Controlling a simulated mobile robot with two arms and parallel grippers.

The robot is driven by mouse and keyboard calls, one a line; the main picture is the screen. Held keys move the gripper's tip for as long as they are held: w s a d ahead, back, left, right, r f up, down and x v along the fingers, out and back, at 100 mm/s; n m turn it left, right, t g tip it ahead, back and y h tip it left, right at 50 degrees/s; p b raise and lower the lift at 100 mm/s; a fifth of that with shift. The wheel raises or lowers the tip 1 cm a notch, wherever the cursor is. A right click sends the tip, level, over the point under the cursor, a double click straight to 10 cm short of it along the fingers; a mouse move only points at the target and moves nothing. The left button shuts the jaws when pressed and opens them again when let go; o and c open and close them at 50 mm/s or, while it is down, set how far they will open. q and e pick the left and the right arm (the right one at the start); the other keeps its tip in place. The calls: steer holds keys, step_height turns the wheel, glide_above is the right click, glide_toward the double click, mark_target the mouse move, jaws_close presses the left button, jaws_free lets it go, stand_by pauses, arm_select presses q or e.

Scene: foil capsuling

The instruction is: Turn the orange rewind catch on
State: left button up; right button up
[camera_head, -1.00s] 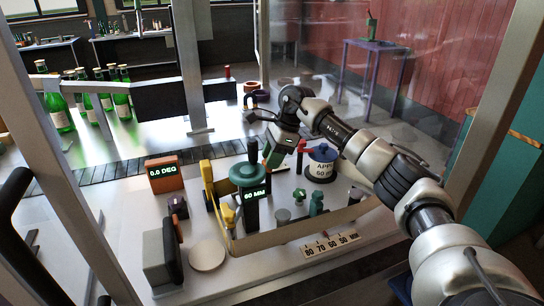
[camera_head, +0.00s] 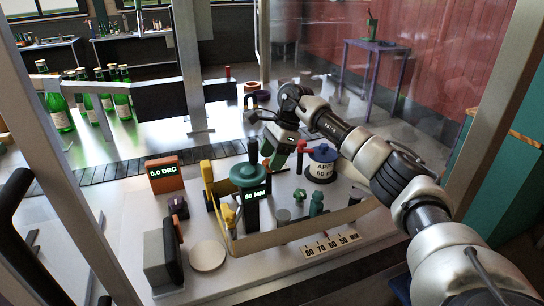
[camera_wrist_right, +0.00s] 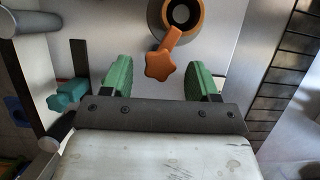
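The orange catch (camera_wrist_right: 160,62) shows in the right wrist view as a short arm with a star-shaped knob. I cannot tell the depth between fingers and knob. In the head view my right gripper (camera_head: 281,156) hangs behind the round green-topped post (camera_head: 249,175) and largely hides the catch. My left gripper is in neither view.
A blue-lidded pot (camera_head: 321,165) and a red part (camera_head: 302,147) stand close right of the gripper. A teal part (camera_wrist_right: 68,95) lies left of the fingers in the wrist view. An orange display (camera_head: 164,174) reads 0.0 DEG. Green bottles (camera_head: 60,112) stand back left.

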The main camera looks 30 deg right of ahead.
steer(key=w+b+v, duration=0.1)
steer(key=v, duration=0.9)
steer(key=shift+s+r+b, duration=0.3)
steer(key=shift+s+r, duration=0.05)
steer(key=shift+s, duration=0.15)
steer(key=shift+d, duration=0.15)
